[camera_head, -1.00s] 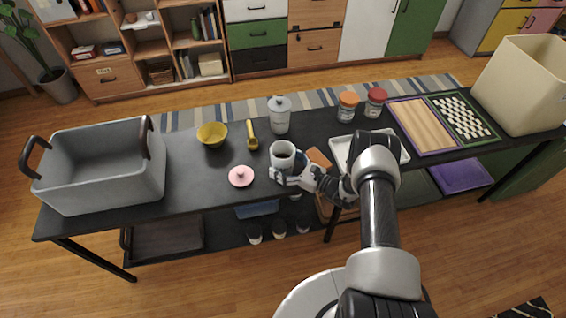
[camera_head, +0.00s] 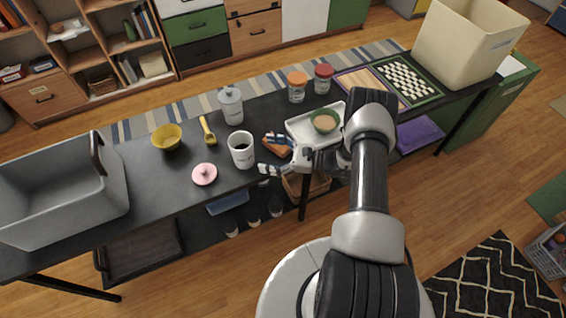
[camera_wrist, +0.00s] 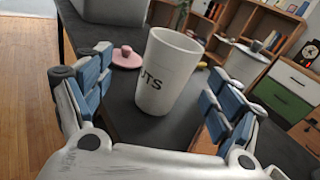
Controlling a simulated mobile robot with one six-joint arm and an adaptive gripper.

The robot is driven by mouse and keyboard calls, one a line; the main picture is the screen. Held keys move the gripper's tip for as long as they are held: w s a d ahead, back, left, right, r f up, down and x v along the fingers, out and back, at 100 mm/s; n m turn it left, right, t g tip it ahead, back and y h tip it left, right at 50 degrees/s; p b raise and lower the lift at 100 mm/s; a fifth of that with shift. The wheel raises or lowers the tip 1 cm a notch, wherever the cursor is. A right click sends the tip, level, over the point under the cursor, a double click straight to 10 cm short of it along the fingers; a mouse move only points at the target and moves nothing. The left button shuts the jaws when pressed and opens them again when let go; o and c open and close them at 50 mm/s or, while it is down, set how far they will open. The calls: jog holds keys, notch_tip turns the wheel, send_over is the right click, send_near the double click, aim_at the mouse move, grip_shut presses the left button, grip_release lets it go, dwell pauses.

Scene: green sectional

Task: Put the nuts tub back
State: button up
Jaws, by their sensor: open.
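The nuts tub (camera_head: 241,158) is a white, open-topped tub standing upright on the dark table. Its dark lettering, partly readable as "UTS", shows in the wrist view (camera_wrist: 163,80). A pink round lid with a knob (camera_head: 204,173) lies on the table to its left, also in the wrist view (camera_wrist: 126,57). My gripper (camera_head: 271,154) is open and empty, just right of the tub in the head view. In the wrist view my gripper (camera_wrist: 158,95) has its fingers spread wide, with the tub upright ahead between them, apart from both.
A lidded canister (camera_head: 231,107), yellow scoop (camera_head: 208,131) and yellow bowl (camera_head: 167,138) stand behind and left. A white tray (camera_head: 300,127) with a green bowl (camera_head: 325,122), and orange-lidded (camera_head: 297,88) and red-lidded (camera_head: 323,80) jars are right. A grey bin (camera_head: 70,205) stands far left.

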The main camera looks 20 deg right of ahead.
jog(key=s+a+r+n+g+h, duration=0.1)
jog(key=s+a+r+n+g, duration=0.3)
jog(key=r, duration=0.5)
jog(key=s+a+r+n+g+h, duration=0.25)
jog(key=r+n, duration=0.25)
jog(key=r, duration=0.3)
jog(key=s+a+r+n+g, duration=0.4)
jog(key=a+r+n, duration=0.1)
jog(key=r, duration=0.4)
jog(key=s+d+r+n+t+h, duration=0.2)
jog(key=s+r+n+h, duration=0.3)
jog(key=s, duration=0.4)
jog(key=s+d+r+n+t+h, duration=0.2)
jog(key=s+r+n+h, duration=0.3)
jog(key=s, duration=0.4)
jog(key=shift+d+t, duration=0.35)
jog(key=shift+d, duration=0.05)
